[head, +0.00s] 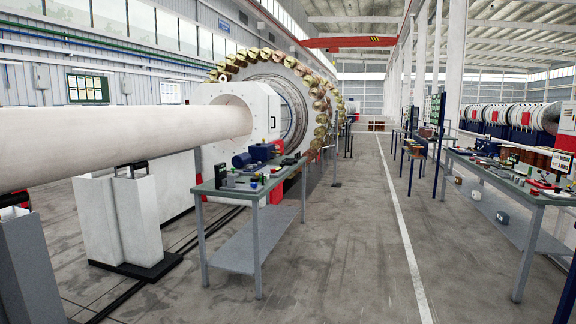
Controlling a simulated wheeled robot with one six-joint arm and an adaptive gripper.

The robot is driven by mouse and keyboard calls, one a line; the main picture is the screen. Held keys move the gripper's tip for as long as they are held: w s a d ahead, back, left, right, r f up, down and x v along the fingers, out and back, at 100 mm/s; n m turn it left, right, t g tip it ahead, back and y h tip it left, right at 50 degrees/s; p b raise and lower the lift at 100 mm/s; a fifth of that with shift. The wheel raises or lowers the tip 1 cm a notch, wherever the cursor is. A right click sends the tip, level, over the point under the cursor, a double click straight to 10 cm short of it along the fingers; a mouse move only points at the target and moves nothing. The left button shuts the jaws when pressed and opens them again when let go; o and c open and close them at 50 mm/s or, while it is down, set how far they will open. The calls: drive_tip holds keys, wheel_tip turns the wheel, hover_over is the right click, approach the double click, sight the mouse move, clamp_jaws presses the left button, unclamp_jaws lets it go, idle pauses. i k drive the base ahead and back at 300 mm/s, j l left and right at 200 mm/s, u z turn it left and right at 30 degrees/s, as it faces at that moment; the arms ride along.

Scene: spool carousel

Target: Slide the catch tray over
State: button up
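My gripper is not in view. I cannot make out the catch tray for certain. The spool carousel (323,104) stands at centre left, a large ring with many brass-coloured spools around its rim. A white machine housing (262,115) stands in front of it, and a thick pale pipe (110,137) runs into the housing from the left. A workbench (250,246) with a lower shelf stands nearer to me, in front of the housing. Small items, among them a blue device (262,152), sit on its top, too small to tell apart. The bench and housing hide the carousel's lower left part.
White pipe supports (105,215) stand at the lower left. Another workbench (515,215), with tools on top, stands at the right. Between the benches a wide concrete aisle (350,240) with a white floor line (404,225) is clear.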

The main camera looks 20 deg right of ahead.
sight(291, 162)
drive_tip(key=i+l+z, duration=0.5)
drive_tip(key=i+z, duration=0.15)
drive_tip(key=i, duration=0.3)
drive_tip(key=i+l+z, duration=0.1)
drive_tip(key=i+z, duration=0.25)
drive_tip(key=i, duration=0.2)
drive_tip(key=i+z, duration=0.1)
drive_tip(key=i, duration=2.6)
drive_tip(key=i+u, duration=0.1)
drive_tip(key=i, duration=0.8)
drive_tip(key=i+l, duration=0.1)
drive_tip(key=i, duration=0.85)
drive_tip(key=i+l+u, duration=0.1)
drive_tip(key=i, duration=0.8)
drive_tip(key=i+l+u, duration=0.1)
drive_tip(key=i+u, duration=0.15)
drive_tip(key=i, duration=0.15)
drive_tip(key=i+l+u, duration=0.55)
drive_tip(key=i, duration=0.2)
drive_tip(key=j, duration=0.1)
